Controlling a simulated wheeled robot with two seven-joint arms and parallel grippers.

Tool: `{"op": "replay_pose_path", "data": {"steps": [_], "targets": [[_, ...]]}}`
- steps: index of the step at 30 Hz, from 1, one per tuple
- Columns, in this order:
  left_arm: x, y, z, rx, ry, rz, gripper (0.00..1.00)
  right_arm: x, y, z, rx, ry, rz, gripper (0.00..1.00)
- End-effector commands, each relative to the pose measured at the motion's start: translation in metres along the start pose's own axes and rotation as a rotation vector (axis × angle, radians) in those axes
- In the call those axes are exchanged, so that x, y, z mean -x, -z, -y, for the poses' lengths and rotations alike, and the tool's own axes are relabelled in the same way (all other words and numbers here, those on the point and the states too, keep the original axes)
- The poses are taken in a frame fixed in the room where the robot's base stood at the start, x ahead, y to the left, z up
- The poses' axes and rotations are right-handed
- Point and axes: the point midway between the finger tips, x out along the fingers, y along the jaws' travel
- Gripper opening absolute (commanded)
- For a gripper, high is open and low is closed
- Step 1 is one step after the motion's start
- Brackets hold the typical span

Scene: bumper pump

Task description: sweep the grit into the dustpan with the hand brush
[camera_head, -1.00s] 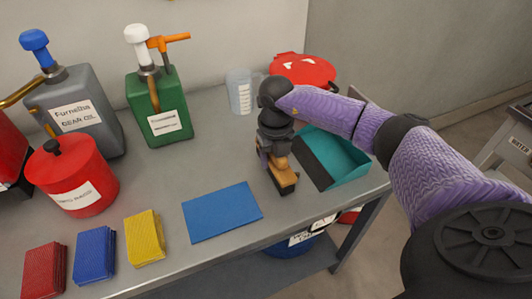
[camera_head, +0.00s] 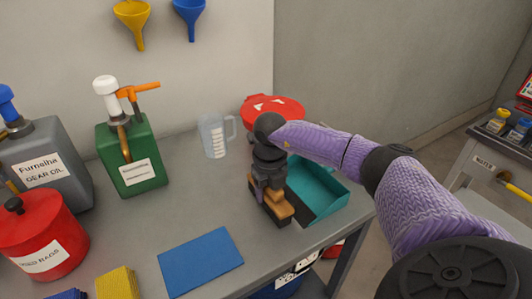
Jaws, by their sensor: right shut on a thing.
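The hand brush (camera_head: 281,212) has a wooden back and dark bristles. It is on the bench, just left of the dustpan. My right gripper (camera_head: 268,190) is shut on the brush from above, and its fingers are partly hidden by the wrist. The teal dustpan (camera_head: 325,188) with a dark front lip lies on the bench at the right edge, partly behind my right arm. The grit cannot be made out in this view. My left gripper is not in view.
A red lidded container (camera_head: 270,108) and a clear measuring jug (camera_head: 214,135) stand behind the brush. A blue mat (camera_head: 200,262) lies at the front left. A green pump can (camera_head: 131,160) and a red rag can (camera_head: 42,238) stand further left. The bench middle is clear.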

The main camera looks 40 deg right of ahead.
Motion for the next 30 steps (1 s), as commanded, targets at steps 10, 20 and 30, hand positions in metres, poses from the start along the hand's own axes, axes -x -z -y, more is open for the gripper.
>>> {"op": "replay_pose_path", "data": {"steps": [10,20,30], "targets": [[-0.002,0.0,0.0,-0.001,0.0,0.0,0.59,0.0,0.002,0.019,-0.013,0.019,-0.007,0.0],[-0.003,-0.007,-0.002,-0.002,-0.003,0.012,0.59,0.003,0.002,0.036,-0.012,0.019,-0.006,0.0],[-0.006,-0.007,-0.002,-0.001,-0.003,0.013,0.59,0.004,0.002,0.05,-0.009,0.014,-0.007,0.0]]}}
